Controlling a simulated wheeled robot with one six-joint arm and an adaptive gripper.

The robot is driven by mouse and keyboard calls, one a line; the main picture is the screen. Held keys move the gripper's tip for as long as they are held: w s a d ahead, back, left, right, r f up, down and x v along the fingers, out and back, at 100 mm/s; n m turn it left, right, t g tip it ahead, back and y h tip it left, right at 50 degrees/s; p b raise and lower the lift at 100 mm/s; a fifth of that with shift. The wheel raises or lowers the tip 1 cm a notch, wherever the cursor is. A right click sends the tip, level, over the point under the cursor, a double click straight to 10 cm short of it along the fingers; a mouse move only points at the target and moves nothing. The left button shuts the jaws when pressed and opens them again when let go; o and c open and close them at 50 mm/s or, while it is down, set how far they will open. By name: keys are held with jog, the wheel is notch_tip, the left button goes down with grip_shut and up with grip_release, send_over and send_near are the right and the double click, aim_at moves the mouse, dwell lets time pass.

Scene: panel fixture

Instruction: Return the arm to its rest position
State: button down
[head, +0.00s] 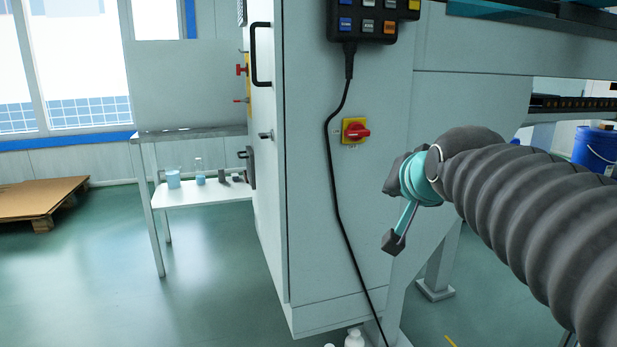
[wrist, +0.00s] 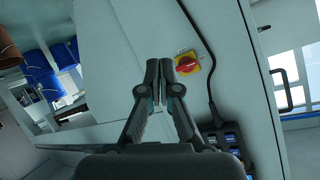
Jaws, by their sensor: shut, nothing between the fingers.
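My arm, in a grey ribbed sleeve, reaches in from the right in the head view. My gripper (head: 394,243) hangs in front of the light grey cabinet (head: 345,220), to the right of and below a red rotary switch on a yellow plate (head: 356,131). In the wrist view my gripper (wrist: 159,65) has its two dark fingers together with nothing between them. The red switch also shows there (wrist: 187,64), just right of the fingertips. Whether the fingers touch the cabinet cannot be told.
A button pendant (head: 375,18) hangs on the cabinet, its black cable (head: 328,150) running down the face. A small table (head: 195,133) stands left, with a pallet (head: 40,198) beyond. A blue bucket (head: 597,148) is at right. Open green floor lies at left.

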jog(key=s+d+f+n+g, duration=0.1)
jog(key=s+f+n+g, duration=0.3)
jog(key=s+f, duration=1.6)
notch_tip(320, 180, down, 3)
jog(key=g, duration=0.3)
jog(key=shift+s+d+n+h, duration=0.2)
jog(key=shift+s+n+h, duration=0.1)
jog(key=shift+s, duration=0.05)
jog(key=shift+d, duration=0.15)
